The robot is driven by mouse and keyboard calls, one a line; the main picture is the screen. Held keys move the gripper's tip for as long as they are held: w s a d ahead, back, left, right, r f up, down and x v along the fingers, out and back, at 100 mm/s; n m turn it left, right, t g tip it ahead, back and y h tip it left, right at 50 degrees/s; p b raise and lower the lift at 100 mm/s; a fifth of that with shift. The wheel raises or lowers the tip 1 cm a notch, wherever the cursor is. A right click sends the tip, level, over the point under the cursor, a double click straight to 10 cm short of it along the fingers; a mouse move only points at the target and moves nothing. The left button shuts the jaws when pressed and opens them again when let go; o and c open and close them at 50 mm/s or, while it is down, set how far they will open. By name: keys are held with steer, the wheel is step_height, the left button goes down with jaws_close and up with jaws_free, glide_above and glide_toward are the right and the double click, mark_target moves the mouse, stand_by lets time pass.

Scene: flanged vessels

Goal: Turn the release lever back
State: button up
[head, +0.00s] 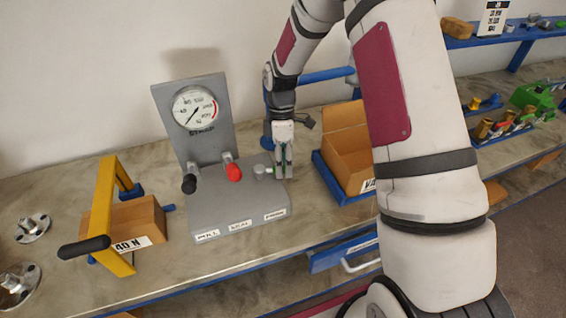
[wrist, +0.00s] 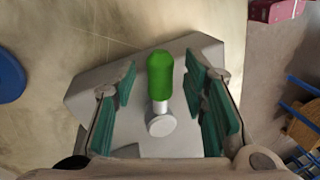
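A grey console (head: 238,200) with an upright gauge panel (head: 196,102) stands on the bench. It carries a black-knobbed lever (head: 189,184), a red-knobbed lever (head: 233,172) and a third lever hub (head: 260,171) at the right. In the wrist view this third lever has a green handle (wrist: 159,75) on a pale round hub (wrist: 161,125). My gripper (head: 284,165) points down over the console's right end. Its green-padded fingers are apart, one on each side of the green handle, with a visible gap on both sides. Which lever is the release lever cannot be read; the front labels are blurred.
A yellow-framed fixture (head: 105,215) with a black grip and a labelled cardboard box stands left of the console. An open cardboard box (head: 345,145) in a blue tray is close on the right. Metal flanges (head: 32,228) lie at the far left.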

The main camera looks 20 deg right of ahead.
jaws_close()
